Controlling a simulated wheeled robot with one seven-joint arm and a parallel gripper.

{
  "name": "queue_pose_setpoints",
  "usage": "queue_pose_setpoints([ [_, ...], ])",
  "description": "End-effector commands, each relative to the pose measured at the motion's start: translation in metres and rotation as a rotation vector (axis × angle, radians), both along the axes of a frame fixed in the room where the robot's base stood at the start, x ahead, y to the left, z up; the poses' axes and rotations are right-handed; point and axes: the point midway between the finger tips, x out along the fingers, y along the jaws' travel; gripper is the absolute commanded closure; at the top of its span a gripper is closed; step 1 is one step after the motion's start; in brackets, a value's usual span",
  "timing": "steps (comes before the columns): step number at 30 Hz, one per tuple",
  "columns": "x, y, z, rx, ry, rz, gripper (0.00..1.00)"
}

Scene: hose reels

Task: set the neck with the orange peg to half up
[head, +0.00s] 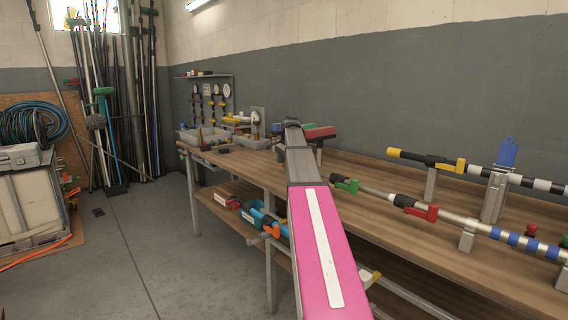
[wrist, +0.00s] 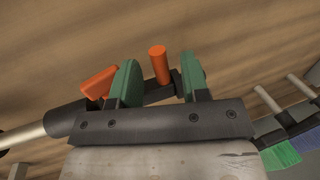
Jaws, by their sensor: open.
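In the wrist view, an orange peg (wrist: 160,65) stands up from a short black neck (wrist: 158,93). My gripper (wrist: 157,80) is open, with one green-padded finger on each side of the peg. Small gaps show between the peg and both pads, and I see nothing gripped. An orange lever (wrist: 98,82) is outside the left finger, by a black sleeve (wrist: 66,122) on a silver tube (wrist: 22,138). Part of the neck is hidden behind the fingers and palm. In the head view my pink arm reaches over the bench; I cannot make out the orange peg on the bench there.
The wooden bench (head: 365,220) carries poles with a green lever (head: 347,185), a red lever (head: 428,212) and a yellow lever (head: 452,166). Green bristles (wrist: 281,156) lie at the wrist view's lower right.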

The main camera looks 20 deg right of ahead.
Motion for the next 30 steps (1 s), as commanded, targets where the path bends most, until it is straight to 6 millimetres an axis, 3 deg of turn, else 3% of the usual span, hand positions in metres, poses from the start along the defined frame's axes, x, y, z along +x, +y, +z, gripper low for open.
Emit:
queue_pose_setpoints([
  [9,0.0007,0.0003,-0.0028,0.000,0.000,0.000,0.58],
  [10,0.0007,0.0003,-0.0028,0.000,0.000,0.000,0.61],
  [13,0.0007,0.0002,-0.0027,0.000,0.000,0.000,0.94],
  [14,0.0007,0.0002,-0.0027,0.000,0.000,0.000,1.00],
  [30,-0.0050,-0.0011,0.0032,0.041,-0.113,-0.001,1.00],
])
